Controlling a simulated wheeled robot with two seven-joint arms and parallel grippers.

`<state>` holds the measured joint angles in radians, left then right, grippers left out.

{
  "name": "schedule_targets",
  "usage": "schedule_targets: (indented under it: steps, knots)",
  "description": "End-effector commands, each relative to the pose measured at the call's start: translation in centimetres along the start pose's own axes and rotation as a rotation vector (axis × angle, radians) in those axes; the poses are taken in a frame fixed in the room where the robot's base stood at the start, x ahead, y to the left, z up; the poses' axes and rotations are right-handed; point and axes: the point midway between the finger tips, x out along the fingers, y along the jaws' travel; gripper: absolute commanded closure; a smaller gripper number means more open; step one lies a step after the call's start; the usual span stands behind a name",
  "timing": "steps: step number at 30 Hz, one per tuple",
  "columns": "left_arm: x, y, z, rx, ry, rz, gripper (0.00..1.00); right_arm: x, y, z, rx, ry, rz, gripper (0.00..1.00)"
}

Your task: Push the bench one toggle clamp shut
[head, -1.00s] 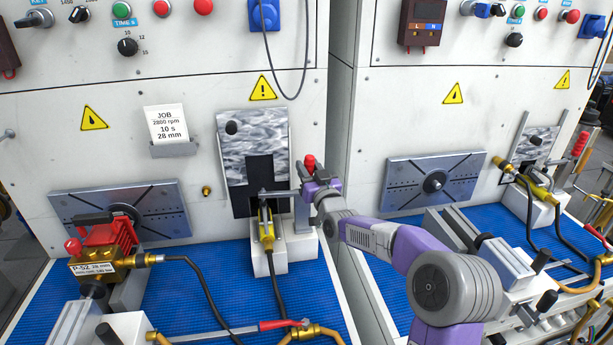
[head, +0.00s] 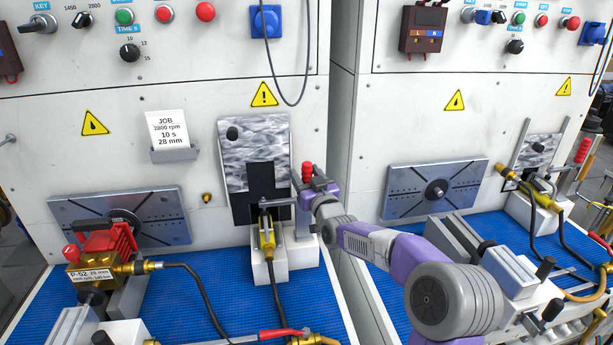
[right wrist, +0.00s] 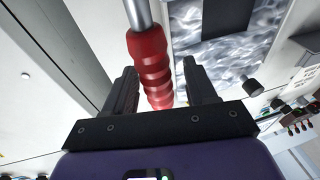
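The bench one toggle clamp has a red grip (head: 307,173) standing roughly upright beside the dark opening in the left bench's panel. Its grey arm (head: 280,203) reaches left over the yellow-bodied connector (head: 267,238), which sits on a white block. I cannot tell whether the arm presses on it. My right gripper (head: 317,188) is at the handle, its fingers partly hidden in the head view. In the right wrist view, the red grip (right wrist: 152,70) runs between the two dark fingers (right wrist: 160,88), which are spread with a gap on the right side. My left gripper is out of view.
A red and brass pump (head: 103,250) stands on the blue mat (head: 200,285) at left. A black hose and a red-handled valve (head: 285,333) lie in front of the clamp. The second bench, with its own red-handled clamp (head: 582,150), is at right.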

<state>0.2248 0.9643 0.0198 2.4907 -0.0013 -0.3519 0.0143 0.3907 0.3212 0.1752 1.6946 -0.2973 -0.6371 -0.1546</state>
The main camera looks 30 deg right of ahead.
Motion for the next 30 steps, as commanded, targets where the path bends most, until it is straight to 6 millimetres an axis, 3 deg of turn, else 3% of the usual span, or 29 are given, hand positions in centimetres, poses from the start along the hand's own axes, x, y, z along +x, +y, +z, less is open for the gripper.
schedule_targets:
  steps: [8, 21, 30]
  knots:
    - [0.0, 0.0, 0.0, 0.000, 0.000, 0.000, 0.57, -0.4, 0.1, 0.0, 0.002, 0.000, 0.001, 0.44]
    - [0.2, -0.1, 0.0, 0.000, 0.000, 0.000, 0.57, -6.2, 0.1, 0.0, 0.000, -0.001, 0.001, 0.44]
    - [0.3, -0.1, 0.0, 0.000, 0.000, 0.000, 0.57, -7.6, 0.0, 0.0, 0.001, 0.000, 0.001, 0.44]
